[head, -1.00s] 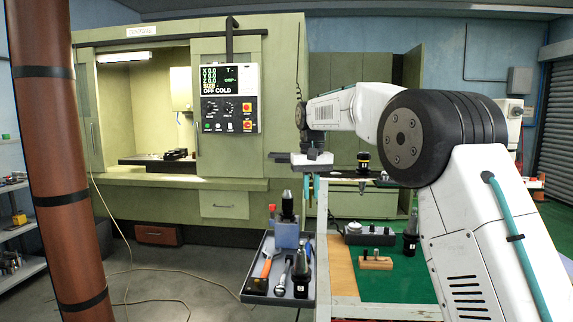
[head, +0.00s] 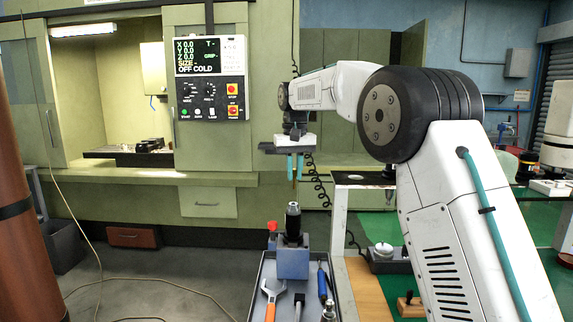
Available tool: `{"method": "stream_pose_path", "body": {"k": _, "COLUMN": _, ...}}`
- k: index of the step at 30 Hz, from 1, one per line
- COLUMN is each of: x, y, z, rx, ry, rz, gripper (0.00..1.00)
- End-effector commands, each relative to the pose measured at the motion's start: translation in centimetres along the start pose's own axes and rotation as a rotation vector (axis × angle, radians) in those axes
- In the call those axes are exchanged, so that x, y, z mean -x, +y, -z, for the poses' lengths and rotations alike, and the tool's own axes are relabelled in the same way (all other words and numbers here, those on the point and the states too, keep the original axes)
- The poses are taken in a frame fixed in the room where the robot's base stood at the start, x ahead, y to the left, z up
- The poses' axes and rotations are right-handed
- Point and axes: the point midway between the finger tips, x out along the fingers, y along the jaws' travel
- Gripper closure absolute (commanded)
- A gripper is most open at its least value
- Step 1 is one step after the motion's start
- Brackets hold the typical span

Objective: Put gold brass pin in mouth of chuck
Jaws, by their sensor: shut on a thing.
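My gripper (head: 295,168) has teal fingers pointing down. It is shut on a thin gold brass pin (head: 294,184), whose lower end shows just below the fingertips. The dark chuck (head: 293,222) stands upright in a blue block (head: 293,263) on the cart tray. In the head view the pin is almost straight above the chuck's top, with a small gap between them. The depth between pin and chuck is hard to judge. The inside of the chuck's mouth does not show.
The grey tray (head: 258,290) holds an orange-handled tool (head: 272,291), a blue-handled tool (head: 322,283) and other tools around the block. A red-topped item (head: 272,229) stands beside the chuck. The green machine (head: 240,150) is behind. A wooden strip (head: 366,285) lies to the right.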

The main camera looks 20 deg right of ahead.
Motion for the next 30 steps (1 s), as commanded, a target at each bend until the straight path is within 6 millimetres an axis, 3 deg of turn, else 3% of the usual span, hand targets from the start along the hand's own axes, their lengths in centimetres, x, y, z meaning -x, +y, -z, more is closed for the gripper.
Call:
{"method": "stream_pose_path", "body": {"k": 11, "x": -0.7, "y": 0.0, "z": 0.0, "rx": 0.0, "ry": -0.001, "rz": 0.0, "gripper": 1.0}}
{"method": "stream_pose_path", "body": {"k": 30, "x": -4.1, "y": -0.2, "z": 0.0, "rx": 0.002, "ry": 0.0, "rz": 0.0, "gripper": 1.0}}
